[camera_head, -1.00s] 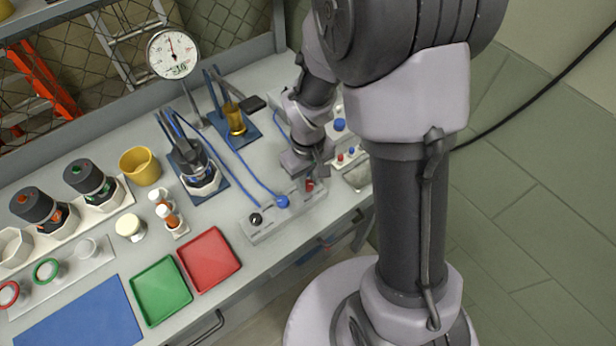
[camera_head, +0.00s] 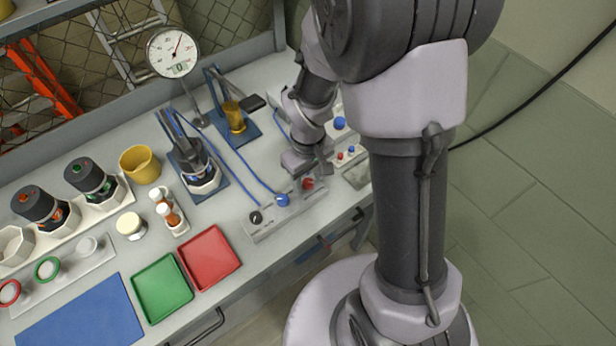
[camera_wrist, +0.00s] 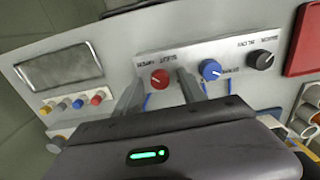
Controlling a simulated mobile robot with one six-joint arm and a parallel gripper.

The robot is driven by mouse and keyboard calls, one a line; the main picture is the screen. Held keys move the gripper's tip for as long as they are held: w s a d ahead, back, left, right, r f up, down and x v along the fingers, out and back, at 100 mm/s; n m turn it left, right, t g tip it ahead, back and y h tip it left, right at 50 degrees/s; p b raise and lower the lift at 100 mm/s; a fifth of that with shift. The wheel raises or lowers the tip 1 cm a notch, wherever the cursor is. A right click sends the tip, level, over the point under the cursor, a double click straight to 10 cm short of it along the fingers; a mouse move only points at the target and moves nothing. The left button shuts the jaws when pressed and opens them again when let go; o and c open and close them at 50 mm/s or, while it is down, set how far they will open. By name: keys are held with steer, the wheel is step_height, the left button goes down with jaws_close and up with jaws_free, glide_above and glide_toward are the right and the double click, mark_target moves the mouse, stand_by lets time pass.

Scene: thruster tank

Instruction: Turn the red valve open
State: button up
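The red valve (camera_head: 308,183) is a small round red knob on the pale control panel (camera_head: 265,232) at the bench's front edge. In the wrist view the red knob (camera_wrist: 160,79) lies ahead, between the two fingers. My gripper (camera_head: 313,168) is just above and behind the knob in the head view. In the wrist view my gripper (camera_wrist: 160,86) has its fingers spread, with visible space on both sides of the knob. Whether the fingertips reach down beside the knob is hard to tell.
A blue knob (camera_wrist: 210,70) and a black knob (camera_wrist: 261,60) share the panel, the blue one close to a finger. A round gauge (camera_head: 174,52) stands at the back. A red tray (camera_head: 209,259) and green tray (camera_head: 162,291) lie to the left.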

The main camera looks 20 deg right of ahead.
mark_target(308, 182)
step_height(308, 182, up, 17)
steer(key=p, duration=0.6)
steer(key=shift+r+p, duration=0.2)
steer(key=shift+p, duration=0.1)
steer(key=s+a+r+m+t+y+b, duration=0.1)
steer(key=s+a+r+m+t+b, duration=0.1)
steer(key=s, duration=0.4)
steer(key=s+a+r+m+t+y+b, duration=0.1)
steer(key=s+a+r+m+t+b, duration=0.1)
steer(key=s+m+b, duration=0.4)
steer(key=shift+s+r+t, duration=0.45)
steer(key=shift+r+t, duration=0.2)
steer(key=shift+t, duration=0.25)
